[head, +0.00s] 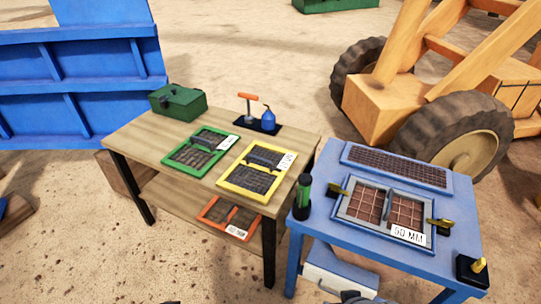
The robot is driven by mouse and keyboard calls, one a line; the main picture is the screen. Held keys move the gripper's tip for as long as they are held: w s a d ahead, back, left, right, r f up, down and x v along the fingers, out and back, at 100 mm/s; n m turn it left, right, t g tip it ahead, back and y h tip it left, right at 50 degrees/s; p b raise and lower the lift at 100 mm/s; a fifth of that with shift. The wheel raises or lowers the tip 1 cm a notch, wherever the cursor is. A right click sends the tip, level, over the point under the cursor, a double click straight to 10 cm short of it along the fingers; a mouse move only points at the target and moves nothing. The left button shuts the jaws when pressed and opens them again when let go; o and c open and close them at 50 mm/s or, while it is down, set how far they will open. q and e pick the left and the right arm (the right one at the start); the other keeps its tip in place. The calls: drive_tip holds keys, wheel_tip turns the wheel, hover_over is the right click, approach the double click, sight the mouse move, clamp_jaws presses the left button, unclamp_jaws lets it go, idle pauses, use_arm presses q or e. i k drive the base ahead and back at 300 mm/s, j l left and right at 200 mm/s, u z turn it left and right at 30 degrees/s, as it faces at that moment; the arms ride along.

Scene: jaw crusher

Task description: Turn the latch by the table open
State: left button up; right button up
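A blue table (330,232) stands at the right. A grey-framed screen marked 50 MM (385,212) lies on it, with a small brass latch (338,189) at its left side and another brass latch (440,223) at its right side. A black block with a yellow lever (478,266) sits at the table's front right corner. I cannot tell from here whether the latches are open or closed. Neither gripper clearly shows; only small dark grey parts peek in at the bottom edge.
A wooden table (146,145) at left holds green-framed (199,150) and yellow-framed (257,169) screens, a green box (178,101) and a blue oil can (268,120). An orange-framed screen (228,217) is on its lower shelf.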

sight(334, 187)
drive_tip(key=i+l, duration=0.1)
drive_tip(key=i, duration=0.35)
drive_tip(key=i+l, duration=0.1)
drive_tip(key=i, duration=0.35)
drive_tip(key=u, duration=0.05)
